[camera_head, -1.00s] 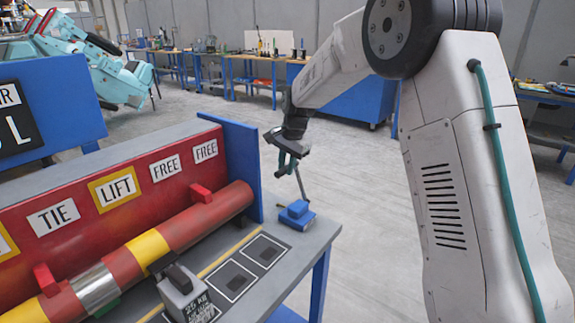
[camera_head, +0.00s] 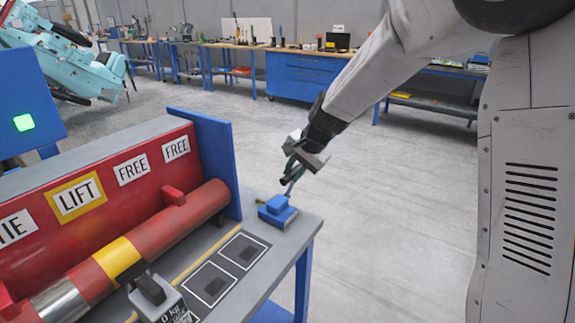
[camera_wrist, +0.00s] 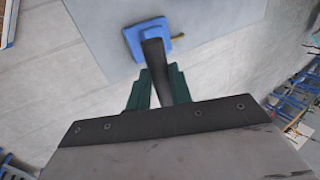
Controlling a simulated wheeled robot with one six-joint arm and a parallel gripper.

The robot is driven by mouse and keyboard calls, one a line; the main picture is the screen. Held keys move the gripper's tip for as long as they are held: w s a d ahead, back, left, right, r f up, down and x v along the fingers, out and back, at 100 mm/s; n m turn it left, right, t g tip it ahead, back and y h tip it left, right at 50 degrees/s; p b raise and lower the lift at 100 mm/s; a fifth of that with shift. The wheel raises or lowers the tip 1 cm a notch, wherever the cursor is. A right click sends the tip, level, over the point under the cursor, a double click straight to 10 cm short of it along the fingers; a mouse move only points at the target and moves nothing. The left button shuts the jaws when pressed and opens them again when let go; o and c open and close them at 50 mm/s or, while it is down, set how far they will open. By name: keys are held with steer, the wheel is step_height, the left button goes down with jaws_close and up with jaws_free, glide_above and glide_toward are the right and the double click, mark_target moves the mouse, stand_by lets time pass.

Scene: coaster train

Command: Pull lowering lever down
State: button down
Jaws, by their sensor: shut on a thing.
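My gripper (camera_head: 291,173) is shut around the upper part of the lever. In the wrist view, the dark lever handle (camera_wrist: 155,68) runs between the green fingers of my gripper (camera_wrist: 158,82), with the blue base (camera_wrist: 146,38) beyond it. The lever's top end is hidden by the gripper.
A red and yellow roller (camera_head: 160,230) lies along the red panel with TIE, LIFT and FREE signs. A blue end plate (camera_head: 217,160) stands left of the lever. A grey weight (camera_head: 155,297) sits on the bench (camera_head: 255,290). Floor right of the bench is clear.

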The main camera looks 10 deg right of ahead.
steer(key=shift+s+d+f, duration=0.5)
steer(key=shift+s+d, duration=0.1)
steer(key=shift+s, duration=0.05)
steer(key=c, duration=1.3)
jaws_free()
steer(key=shift+s+d, duration=0.1)
steer(key=shift+o, duration=0.2)
steer(key=v, duration=0.7)
steer(key=shift+r, duration=0.4)
